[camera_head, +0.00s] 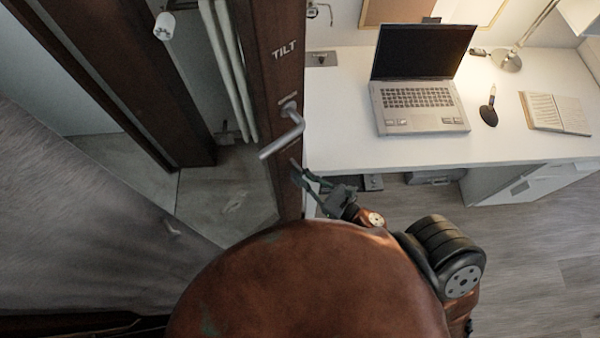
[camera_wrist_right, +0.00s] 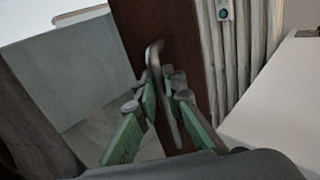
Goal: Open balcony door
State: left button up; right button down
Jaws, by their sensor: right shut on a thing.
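The balcony door (camera_head: 262,85) shows as a dark brown upright panel marked "TILT" left of the desk. Its metal handle (camera_head: 284,135) juts from the panel; in the right wrist view the handle (camera_wrist_right: 155,62) runs between green finger pads. My right gripper (camera_head: 304,174) is beside the panel near the handle. In the wrist view my right gripper (camera_wrist_right: 163,98) is shut on the handle. In the head view its fingertips appear below and right of the lever, so the contact is not clear there. My left gripper is not in view.
A white desk (camera_head: 340,140) stands right of the door panel, with a laptop (camera_head: 420,85), mouse (camera_head: 489,112), notebook (camera_head: 555,113) and lamp (camera_head: 508,62). Pale pipes (camera_head: 228,70) and another dark post (camera_head: 140,80) stand left. Floor shows right of my body.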

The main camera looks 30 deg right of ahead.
jog(key=c, duration=2.1)
grip_release()
jog(key=shift+a+r, duration=0.35)
jog(key=shift+a, duration=0.05)
jog(key=shift+o, duration=0.3)
jog(key=shift+d+f, duration=0.1)
jog(key=shift+d, duration=0.05)
jog(key=shift+w, duration=0.1)
jog(key=shift+f, duration=0.1)
jog(key=v, duration=1.2)
jog(key=shift+d, duration=0.1)
